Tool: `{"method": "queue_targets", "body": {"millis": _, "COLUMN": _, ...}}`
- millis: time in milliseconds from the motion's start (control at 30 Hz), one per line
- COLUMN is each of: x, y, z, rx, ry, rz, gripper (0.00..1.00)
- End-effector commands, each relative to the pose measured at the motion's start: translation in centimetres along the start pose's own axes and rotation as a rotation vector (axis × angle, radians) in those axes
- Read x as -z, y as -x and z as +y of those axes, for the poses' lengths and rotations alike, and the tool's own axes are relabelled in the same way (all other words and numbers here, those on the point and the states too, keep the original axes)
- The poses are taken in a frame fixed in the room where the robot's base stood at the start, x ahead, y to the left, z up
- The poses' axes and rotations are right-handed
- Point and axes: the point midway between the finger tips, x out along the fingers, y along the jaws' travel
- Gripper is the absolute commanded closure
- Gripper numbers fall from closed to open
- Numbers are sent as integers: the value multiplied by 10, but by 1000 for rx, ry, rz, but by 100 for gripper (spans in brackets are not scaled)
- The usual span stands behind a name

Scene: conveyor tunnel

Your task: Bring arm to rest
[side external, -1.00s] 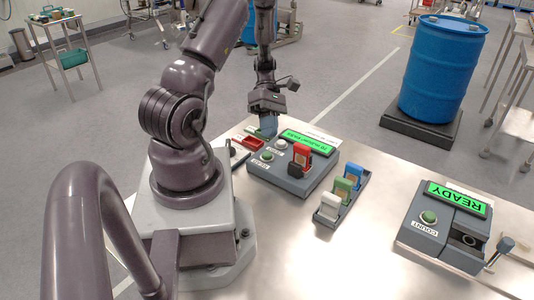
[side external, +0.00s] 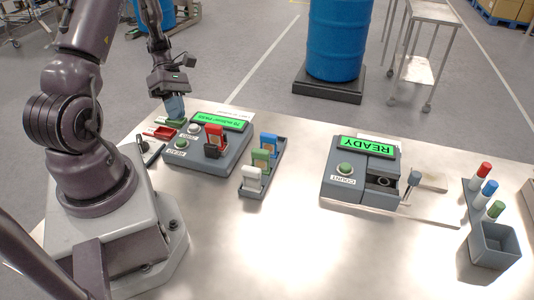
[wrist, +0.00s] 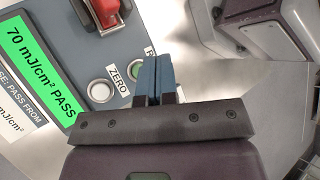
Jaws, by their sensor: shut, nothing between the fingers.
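My gripper (side external: 175,108) hangs over the left back part of the metal table, fingers pointing down. Its two blue fingers are together and hold nothing; they also show shut in the wrist view (wrist: 159,78). It is beside the back left of a grey meter box (side external: 222,160). In the wrist view, the meter's green display (wrist: 38,62) reads "70 mJ/cm² PASS". A red block (side external: 213,137) stands upright in the meter's dark holder.
A red tray (side external: 160,132) lies near the fingers. A rack (side external: 250,189) holds white, green and blue blocks. A grey counter box (side external: 343,187) shows READY (side external: 367,146). A cup stand (side external: 494,242) with coloured pens is at right. The front table is clear.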

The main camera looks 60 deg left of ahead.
Motion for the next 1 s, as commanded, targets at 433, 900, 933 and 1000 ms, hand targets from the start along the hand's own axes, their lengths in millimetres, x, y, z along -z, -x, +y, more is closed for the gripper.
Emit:
{"method": "queue_targets", "body": {"millis": 433, "x": -60, "y": 11, "z": -35, "rx": 13, "ry": -774, "rz": 343, "gripper": 100}}
{"method": "queue_targets", "body": {"millis": 900, "x": -200, "y": 14, "z": -123, "rx": 4, "ry": -1821, "rz": 942, "gripper": 100}}
{"method": "queue_targets", "body": {"millis": 933, "x": -206, "y": 14, "z": -130, "rx": -4, "ry": -1874, "rz": 978, "gripper": 100}}
{"method": "queue_targets", "body": {"millis": 1000, "x": -220, "y": 11, "z": -146, "rx": -31, "ry": -1985, "rz": 1053, "gripper": 100}}
